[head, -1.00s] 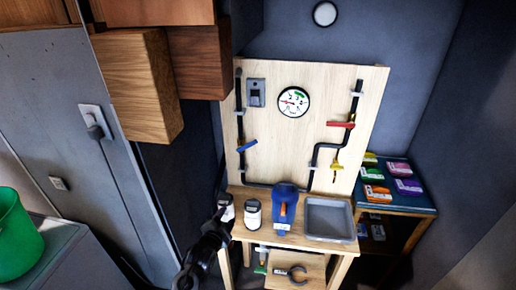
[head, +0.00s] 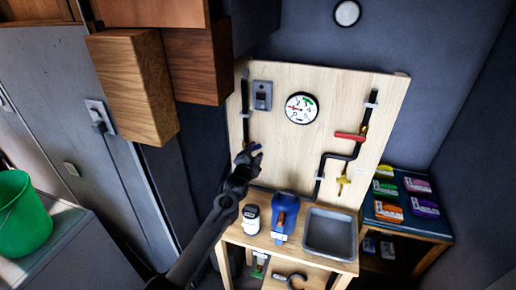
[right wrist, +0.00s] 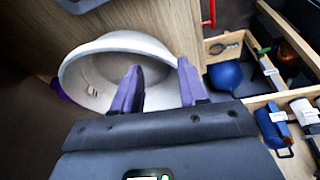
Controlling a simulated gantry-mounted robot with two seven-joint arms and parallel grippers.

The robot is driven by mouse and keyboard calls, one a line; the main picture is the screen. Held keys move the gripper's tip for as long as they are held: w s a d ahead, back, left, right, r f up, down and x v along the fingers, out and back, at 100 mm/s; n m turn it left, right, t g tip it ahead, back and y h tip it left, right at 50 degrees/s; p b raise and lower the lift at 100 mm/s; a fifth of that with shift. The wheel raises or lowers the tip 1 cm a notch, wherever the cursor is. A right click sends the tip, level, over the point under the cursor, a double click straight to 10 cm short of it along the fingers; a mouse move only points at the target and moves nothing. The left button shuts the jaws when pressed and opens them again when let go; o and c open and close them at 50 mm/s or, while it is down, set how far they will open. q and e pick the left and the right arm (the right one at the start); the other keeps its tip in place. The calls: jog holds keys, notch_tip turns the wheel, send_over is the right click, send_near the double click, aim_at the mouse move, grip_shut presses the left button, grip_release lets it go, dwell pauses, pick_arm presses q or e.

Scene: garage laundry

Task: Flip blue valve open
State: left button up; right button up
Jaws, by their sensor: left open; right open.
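My left gripper (head: 250,154) is open in the head view, at the left black pipe (head: 245,110) on the wooden panel. It covers the spot of the blue valve handle. Small blue-purple bits show at the fingertips; I cannot tell which are finger and which are handle, or whether they touch. A red valve handle (head: 350,137) and a yellow valve handle (head: 343,182) sit on the right pipe. My right gripper (right wrist: 159,68) has purple fingers, open and empty, over or in front of a white bowl-like thing (right wrist: 82,78) in the right wrist view.
A round gauge (head: 301,108) and a grey switch box (head: 262,95) are on the panel. Below stand a white jar (head: 251,219), a blue tool (head: 284,208) and a grey tray (head: 306,236). Wooden cabinets (head: 133,90) hang at upper left. A green bucket (head: 22,222) stands far left.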

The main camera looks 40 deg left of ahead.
aim_at(257, 148)
pick_arm(q)
jog(key=shift+b+x, duration=0.35)
jog(key=shift+x, duration=1.6)
grip_shut()
